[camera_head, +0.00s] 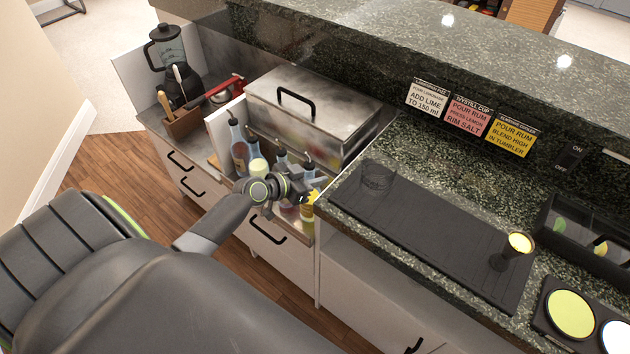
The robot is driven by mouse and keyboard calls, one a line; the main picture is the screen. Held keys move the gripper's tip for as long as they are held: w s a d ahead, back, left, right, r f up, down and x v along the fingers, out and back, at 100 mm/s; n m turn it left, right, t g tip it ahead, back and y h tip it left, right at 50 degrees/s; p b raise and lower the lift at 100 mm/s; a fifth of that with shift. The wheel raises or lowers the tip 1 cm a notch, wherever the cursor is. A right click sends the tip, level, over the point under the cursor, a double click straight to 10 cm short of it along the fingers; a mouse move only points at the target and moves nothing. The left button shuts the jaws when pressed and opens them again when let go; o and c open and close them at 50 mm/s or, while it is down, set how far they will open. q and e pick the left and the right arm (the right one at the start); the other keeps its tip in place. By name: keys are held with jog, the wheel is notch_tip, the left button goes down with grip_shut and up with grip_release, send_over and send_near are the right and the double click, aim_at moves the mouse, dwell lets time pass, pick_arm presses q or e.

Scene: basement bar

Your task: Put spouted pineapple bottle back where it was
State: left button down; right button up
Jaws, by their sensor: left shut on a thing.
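My left gripper (303,188) is at the speed rail on the counter's front, shut on the spouted pineapple bottle (307,213). The bottle looks roughly upright, with a yellow patch beside the fingers and yellowish contents below. The gripper hides much of its body, and I cannot tell whether its base touches the rail floor. Another spouted bottle (238,148) stands at the rail's left end, and one more spouted bottle (281,162) stands between them, partly behind my wrist. My right gripper is not in view.
A steel lidded bin (335,125) stands just behind the bottles. A blender (170,65) and a wooden caddy (184,124) stand at the left.

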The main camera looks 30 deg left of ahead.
pick_arm(q)
jog(key=shift+f, duration=0.55)
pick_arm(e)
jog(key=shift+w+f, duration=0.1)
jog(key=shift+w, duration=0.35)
pick_arm(q)
jog(key=shift+f+b, duration=0.15)
jog(key=shift+b, duration=0.15)
jog(key=c, duration=1.4)
grip_release()
jog(key=shift+o, duration=1)
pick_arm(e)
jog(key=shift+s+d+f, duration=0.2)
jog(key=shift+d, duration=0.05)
